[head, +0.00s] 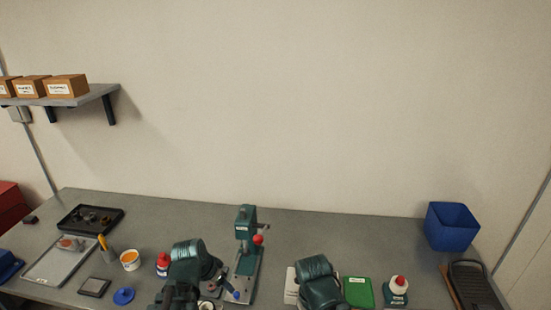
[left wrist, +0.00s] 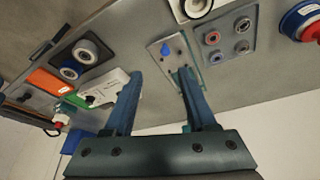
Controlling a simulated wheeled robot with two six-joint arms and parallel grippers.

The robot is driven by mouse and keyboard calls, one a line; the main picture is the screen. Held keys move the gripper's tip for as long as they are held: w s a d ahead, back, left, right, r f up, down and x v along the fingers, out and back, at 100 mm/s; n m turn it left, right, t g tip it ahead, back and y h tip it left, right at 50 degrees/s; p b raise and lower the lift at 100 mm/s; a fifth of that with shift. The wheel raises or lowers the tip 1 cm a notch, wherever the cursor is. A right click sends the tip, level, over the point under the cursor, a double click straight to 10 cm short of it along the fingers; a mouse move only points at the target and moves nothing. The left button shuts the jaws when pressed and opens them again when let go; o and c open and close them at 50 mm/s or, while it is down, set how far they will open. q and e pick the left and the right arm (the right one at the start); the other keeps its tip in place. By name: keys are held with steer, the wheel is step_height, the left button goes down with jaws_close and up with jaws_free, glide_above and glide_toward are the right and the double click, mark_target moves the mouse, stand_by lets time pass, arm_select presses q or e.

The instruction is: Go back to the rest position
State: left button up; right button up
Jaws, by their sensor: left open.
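My left arm comes in from the bottom of the head view, its dark green wrist just left of the arbor press (head: 246,230). In the left wrist view my left gripper (left wrist: 162,95) is open, with two blue-grey fingers apart and nothing between them. Beyond the fingertips lies a light plate with a blue pin (left wrist: 166,49). My right arm also shows at the bottom of the head view, right of the press. Its fingers are not visible.
The grey workbench (head: 330,230) holds a black tray (head: 70,222), a red-capped bottle (head: 162,262), a green mat (head: 358,290), a red-topped bottle (head: 398,284) and a blue bin (head: 451,226). A shelf with boxes (head: 66,86) hangs at left. The bench's back middle-right is clear.

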arm_select(q)
steer(key=s+d+f+g+y+b, duration=0.1)
steer(key=s+d+f+g+b, duration=0.1)
steer(key=d, duration=0.5)
steer(key=s+d+f+n+g+y+b, duration=0.1)
steer(key=s+d+f+g+y+b, duration=0.1)
steer(key=s+d+f+b, duration=0.2)
steer(key=s+d+f, duration=0.1)
steer(key=s+d, duration=0.2)
steer(key=d, duration=0.1)
steer(key=shift+s+f, duration=0.35)
